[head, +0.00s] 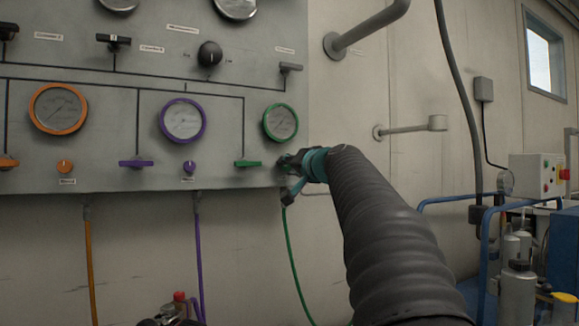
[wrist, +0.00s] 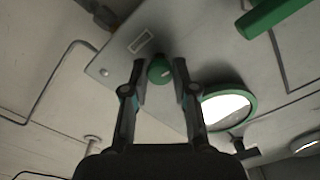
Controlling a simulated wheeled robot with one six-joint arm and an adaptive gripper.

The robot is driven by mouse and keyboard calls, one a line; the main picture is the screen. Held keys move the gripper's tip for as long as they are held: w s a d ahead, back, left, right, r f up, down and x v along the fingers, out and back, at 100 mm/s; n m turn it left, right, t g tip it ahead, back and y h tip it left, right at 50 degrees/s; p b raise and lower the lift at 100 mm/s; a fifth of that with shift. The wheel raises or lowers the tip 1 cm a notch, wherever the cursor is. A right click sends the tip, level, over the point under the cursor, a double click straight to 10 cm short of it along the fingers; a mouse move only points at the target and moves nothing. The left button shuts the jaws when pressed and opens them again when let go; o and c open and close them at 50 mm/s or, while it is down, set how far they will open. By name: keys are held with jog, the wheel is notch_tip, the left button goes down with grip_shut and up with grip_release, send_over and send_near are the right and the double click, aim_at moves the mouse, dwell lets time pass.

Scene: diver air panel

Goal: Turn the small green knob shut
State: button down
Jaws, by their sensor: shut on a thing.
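The small green knob (wrist: 160,70) is on the grey panel in the wrist view, with a short pale mark on its face. My gripper (wrist: 160,74) has one finger on each side of it and is shut on it. In the head view my gripper (head: 290,165) is at the panel's lower right corner, and it hides the knob there. The green-rimmed gauge (head: 280,122) is just above, and the green lever handle (head: 247,163) is just left of my gripper.
The grey panel (head: 110,180) also carries an orange knob (head: 64,167), a purple knob (head: 189,166), a purple lever (head: 136,163) and a black knob (head: 210,54). A green hose (head: 292,250) hangs below. Blue rails (head: 455,198) and cylinders stand at right.

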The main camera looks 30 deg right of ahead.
jog(key=m+p, duration=0.3)
jog(key=m, duration=0.9)
jog(key=shift+m+p, duration=0.4)
jog(key=shift+f+m+p, duration=0.1)
jog(key=shift+m+p, duration=0.7)
jog(key=shift+m, duration=1.1)
jog(key=c, duration=0.9)
grip_release()
